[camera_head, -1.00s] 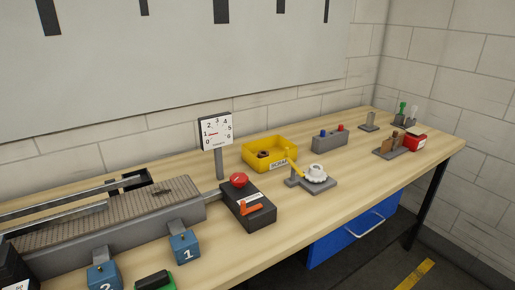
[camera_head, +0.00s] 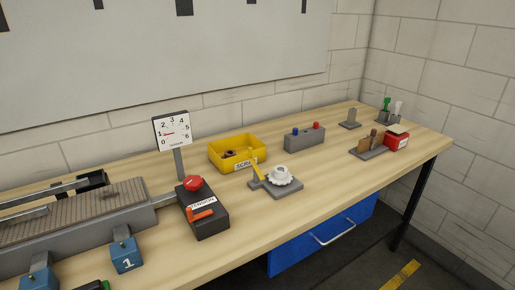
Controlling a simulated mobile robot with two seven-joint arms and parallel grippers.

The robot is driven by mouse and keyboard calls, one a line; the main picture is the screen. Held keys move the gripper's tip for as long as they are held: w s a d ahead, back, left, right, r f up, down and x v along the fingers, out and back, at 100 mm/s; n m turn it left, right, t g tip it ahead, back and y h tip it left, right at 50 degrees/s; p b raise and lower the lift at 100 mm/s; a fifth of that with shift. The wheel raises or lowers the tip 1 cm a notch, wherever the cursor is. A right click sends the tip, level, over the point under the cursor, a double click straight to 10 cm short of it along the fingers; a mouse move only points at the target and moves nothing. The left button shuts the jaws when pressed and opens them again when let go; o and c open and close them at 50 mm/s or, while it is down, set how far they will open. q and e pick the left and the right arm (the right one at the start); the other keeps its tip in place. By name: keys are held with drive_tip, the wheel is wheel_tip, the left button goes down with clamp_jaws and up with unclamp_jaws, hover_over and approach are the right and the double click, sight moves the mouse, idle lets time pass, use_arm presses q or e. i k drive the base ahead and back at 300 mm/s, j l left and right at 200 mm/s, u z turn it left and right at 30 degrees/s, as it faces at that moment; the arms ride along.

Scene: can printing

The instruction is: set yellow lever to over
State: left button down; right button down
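A yellow lever (camera_head: 256,170) rises from a small grey base (camera_head: 284,188) in the middle of the bench. It leans up and to the left, its upper end in front of the yellow scrap bin. A white toothed knob (camera_head: 279,175) sits on the same base, just right of the lever. Neither of my grippers is in view, and nothing touches the lever.
The yellow scrap bin (camera_head: 218,160) stands behind the lever. A black box with a red button (camera_head: 193,183) and orange switch is to its left. A dial gauge (camera_head: 171,131) stands farther back. Bare bench (camera_head: 325,180) lies right of the lever base.

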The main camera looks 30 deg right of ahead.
sight(258, 170)
drive_tip(key=l+u, duration=0.1)
drive_tip(key=l, duration=0.55)
drive_tip(key=k+l, duration=0.15)
drive_tip(key=l, duration=0.5)
drive_tip(key=u, duration=0.05)
